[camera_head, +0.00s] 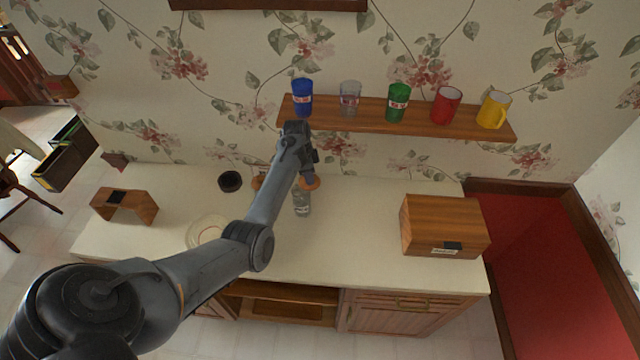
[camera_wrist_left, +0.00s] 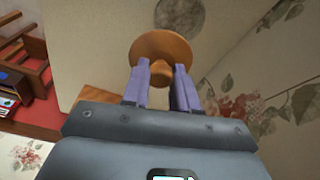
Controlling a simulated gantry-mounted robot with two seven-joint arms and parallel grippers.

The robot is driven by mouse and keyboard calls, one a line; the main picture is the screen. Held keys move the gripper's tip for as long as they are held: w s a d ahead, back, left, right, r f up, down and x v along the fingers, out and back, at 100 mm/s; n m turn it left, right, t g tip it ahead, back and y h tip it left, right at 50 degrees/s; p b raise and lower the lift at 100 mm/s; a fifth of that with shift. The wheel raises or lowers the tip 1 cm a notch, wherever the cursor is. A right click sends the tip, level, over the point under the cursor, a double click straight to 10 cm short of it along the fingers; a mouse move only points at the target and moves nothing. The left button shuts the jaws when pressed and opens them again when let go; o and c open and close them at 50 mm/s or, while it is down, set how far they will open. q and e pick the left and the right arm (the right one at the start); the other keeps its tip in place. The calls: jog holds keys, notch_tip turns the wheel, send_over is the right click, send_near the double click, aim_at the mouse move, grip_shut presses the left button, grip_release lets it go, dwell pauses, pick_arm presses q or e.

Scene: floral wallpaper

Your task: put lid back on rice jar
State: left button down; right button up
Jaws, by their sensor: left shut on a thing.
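My left gripper (camera_head: 304,172) is over the back of the counter, pointing down. In the left wrist view, its purple fingers (camera_wrist_left: 162,88) are shut on the knob of a round orange-brown wooden lid (camera_wrist_left: 160,46). The lid also shows in the head view (camera_head: 311,183), partly behind the gripper. A clear glass jar with a label (camera_head: 302,205) stands upright on the counter just below the lid in the picture. I cannot tell whether the lid touches the jar. My right gripper is not in view.
A dark round container (camera_head: 230,181) and a pale plate (camera_head: 205,231) are left of the jar. A wooden stand (camera_head: 125,206) is farther left, a wooden box (camera_head: 444,226) to the right. A shelf (camera_head: 430,122) holding several cups is above. Counter between jar and box is clear.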

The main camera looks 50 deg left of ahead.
aim_at(302, 178)
pick_arm(q)
jog(key=shift+s+a+r+n, duration=0.15)
jog(key=shift+s+a+r, duration=0.2)
jog(key=shift+a, duration=0.2)
jog(key=shift+s+a+r+n, duration=0.15)
jog(key=shift+s+a+r, duration=0.2)
jog(key=shift+a, duration=0.2)
jog(key=shift+s+a+r, duration=0.1)
jog(key=shift+s+a, duration=0.1)
jog(key=shift+a, duration=0.2)
notch_tip(302, 178, down, 6)
jog(key=b, duration=0.5)
dwell(0.5)
jog(key=shift+p, duration=0.6)
